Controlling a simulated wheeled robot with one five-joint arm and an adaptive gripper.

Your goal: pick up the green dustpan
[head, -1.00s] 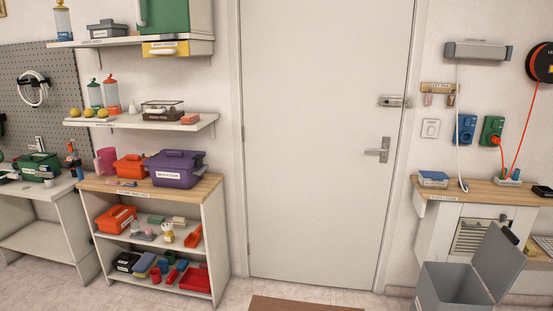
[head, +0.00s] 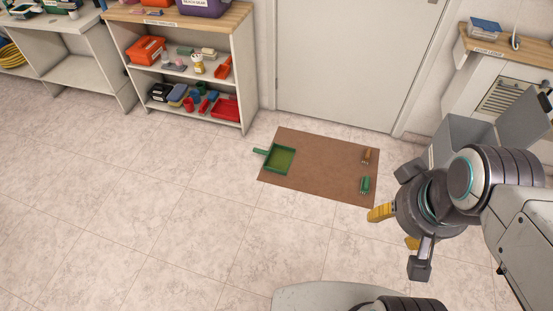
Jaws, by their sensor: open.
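The green dustpan (head: 280,159) lies flat at the left end of a brown mat (head: 323,169) on the floor, in front of the door. Its handle points left and reaches past the mat's edge. My gripper (head: 396,228) is in the right part of the head view, to the right of and nearer than the dustpan. It is open and empty, with yellow-tipped fingers spread apart. A clear gap separates it from the dustpan.
A small green brush (head: 365,185) and a brown brush-like item (head: 367,156) lie on the mat's right side. A grey bin (head: 463,137) with a raised lid stands at right. A shelf unit (head: 187,66) stands at back left. The tiled floor at left is clear.

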